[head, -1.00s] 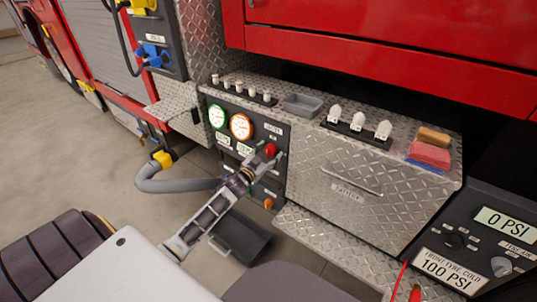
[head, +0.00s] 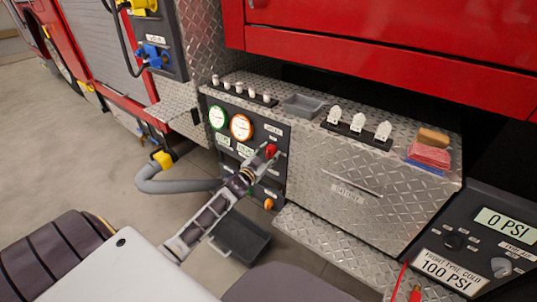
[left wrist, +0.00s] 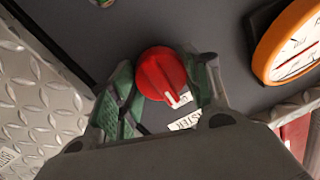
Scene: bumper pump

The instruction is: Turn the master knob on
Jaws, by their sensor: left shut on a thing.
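The master knob (left wrist: 160,74) is red and round with a white pointer line, mounted on the dark panel (left wrist: 150,22). The label beside it, partly covered, reads "MASTER" (left wrist: 186,120). In the left wrist view my left gripper (left wrist: 160,82) has its green-padded fingers on both sides of the knob, shut on it. In the head view the knob (head: 271,149) shows as a small red spot at the tip of my left gripper (head: 267,152). The pointer aims toward the lower right in the wrist view. My right gripper is not in view.
A green-rimmed gauge (head: 217,117) and an orange-rimmed gauge (head: 241,127) sit left of the knob. A drawer (head: 345,185) with a handle is to the right.

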